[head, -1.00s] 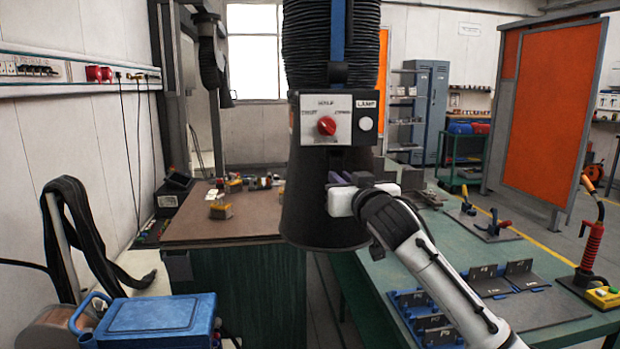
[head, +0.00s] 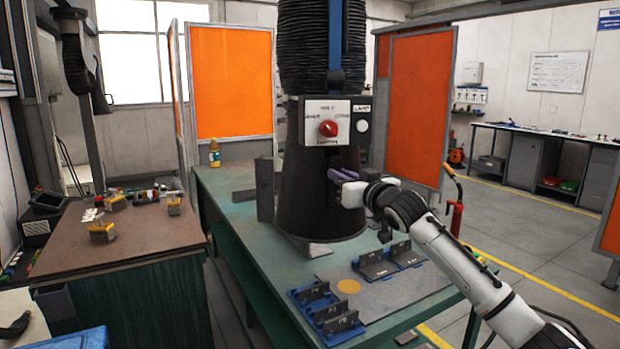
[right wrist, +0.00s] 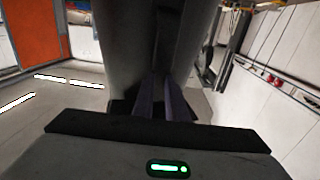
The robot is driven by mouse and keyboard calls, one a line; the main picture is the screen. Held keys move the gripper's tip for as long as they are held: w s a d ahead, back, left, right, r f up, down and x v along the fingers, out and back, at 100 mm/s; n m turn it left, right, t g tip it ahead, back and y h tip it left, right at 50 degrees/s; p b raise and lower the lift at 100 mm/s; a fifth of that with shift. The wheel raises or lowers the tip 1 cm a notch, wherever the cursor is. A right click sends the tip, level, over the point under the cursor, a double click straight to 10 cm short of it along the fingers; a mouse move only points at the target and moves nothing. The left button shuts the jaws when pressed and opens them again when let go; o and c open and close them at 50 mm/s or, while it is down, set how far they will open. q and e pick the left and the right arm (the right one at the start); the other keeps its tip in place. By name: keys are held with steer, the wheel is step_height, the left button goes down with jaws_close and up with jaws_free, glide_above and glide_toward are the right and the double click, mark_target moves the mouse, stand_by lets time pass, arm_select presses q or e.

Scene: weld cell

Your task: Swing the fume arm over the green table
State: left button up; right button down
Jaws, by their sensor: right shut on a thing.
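The fume arm's black cone hood (head: 315,205) hangs from a ribbed hose (head: 306,45) and carries a white panel (head: 327,122) with a red knob. In the head view the hood is upright in front of the green table (head: 238,220), its lower rim overlapping the tabletop; the exact gap is hard to tell. My right gripper (head: 343,176) is at the hood's right side, shut on its handle. In the right wrist view the purple-grey fingers (right wrist: 166,102) close at a dark bar (right wrist: 168,45) along the hood (right wrist: 120,45). My left gripper is not in view.
Blue-based fixtures (head: 330,315) and a grey plate (head: 400,290) lie on the green table's near part. An upright grey bracket (head: 265,190) stands left of the hood, a bottle (head: 214,153) behind. A brown-topped table (head: 130,235) is at left, orange screens (head: 232,85) behind.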

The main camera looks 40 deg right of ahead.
steer(key=s+d+h, duration=0.1)
steer(key=s+d, duration=0.2)
steer(key=d, duration=0.3)
steer(key=s+d+m+h, duration=0.1)
steer(key=s+d, duration=0.2)
steer(key=d, duration=0.4)
steer(key=s+d+m+g+h, duration=0.1)
steer(key=s+d, duration=0.3)
steer(key=d, duration=0.3)
steer(key=shift+f+b, duration=0.25)
steer(key=shift+b, duration=0.2)
steer(key=c, duration=1.8)
jaws_free()
steer(key=shift+w, duration=0.15)
steer(key=shift+o, duration=0.2)
steer(key=shift+d+r, duration=0.1)
steer(key=shift+r, duration=0.05)
steer(key=b+v, duration=0.1)
steer(key=v, duration=0.9)
steer(key=shift+s, duration=0.25)
